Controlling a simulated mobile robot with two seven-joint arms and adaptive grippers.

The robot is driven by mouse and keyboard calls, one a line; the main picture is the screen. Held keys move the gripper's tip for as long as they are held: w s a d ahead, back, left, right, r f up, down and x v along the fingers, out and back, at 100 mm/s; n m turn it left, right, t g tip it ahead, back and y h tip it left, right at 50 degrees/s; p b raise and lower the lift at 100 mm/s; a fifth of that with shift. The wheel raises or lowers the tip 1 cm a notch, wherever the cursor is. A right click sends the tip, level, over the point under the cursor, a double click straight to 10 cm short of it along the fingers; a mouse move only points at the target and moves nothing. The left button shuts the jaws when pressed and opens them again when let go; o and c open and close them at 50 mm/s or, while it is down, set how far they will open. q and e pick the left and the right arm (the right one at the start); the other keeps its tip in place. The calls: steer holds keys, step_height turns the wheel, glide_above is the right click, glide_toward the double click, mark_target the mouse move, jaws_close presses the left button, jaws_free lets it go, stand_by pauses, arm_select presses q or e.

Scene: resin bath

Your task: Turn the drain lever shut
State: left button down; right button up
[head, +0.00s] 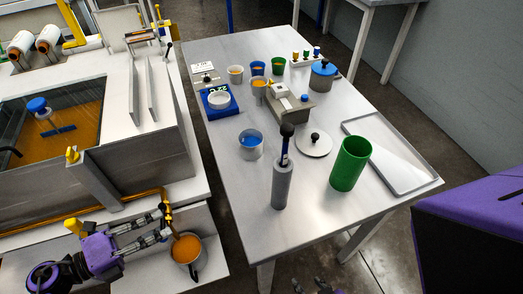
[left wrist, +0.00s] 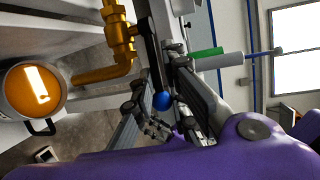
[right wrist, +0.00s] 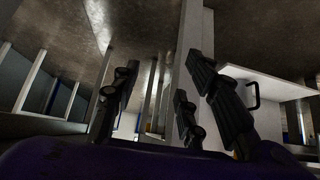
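The brass drain valve and pipe (head: 166,205) come out low at the tank's front corner; the brass valve body also shows in the left wrist view (left wrist: 118,40). A dark lever (left wrist: 152,55) with a blue ball end (left wrist: 162,101) runs beside the valve. My left gripper (head: 160,226) is at the valve, and its fingers (left wrist: 165,108) stand apart with the blue ball between or just in front of them; I cannot tell whether they touch it. A pot of orange resin (head: 187,249) stands below the outlet. My right gripper (right wrist: 168,95) is open and empty, away from the drain.
The tank (head: 150,165) holds orange liquid and a blue-handled tool (head: 40,107). An aisle separates tank and table.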

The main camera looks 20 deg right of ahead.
arm_select(q)
steer(key=shift+a+f, duration=0.1)
steer(key=shift+f, duration=0.25)
arm_select(e)
steer(key=shift+d, duration=0.1)
arm_select(q)
steer(key=shift+a+f+m+g+b, duration=0.15)
steer(key=shift+a+m+g+b, duration=0.3)
steer(key=shift+m+g+b, duration=0.5)
steer(key=c, duration=1.9)
jaws_free()
steer(key=shift+w, duration=0.1)
arm_select(e)
steer(key=shift+s+d+f, duration=0.15)
steer(key=shift+f, duration=0.3)
steer(key=shift+s+d+f, duration=0.15)
steer(key=shift+f, duration=0.25)
arm_select(q)
steer(key=shift+r, duration=0.2)
arm_select(e)
steer(key=shift+s+f, duration=0.15)
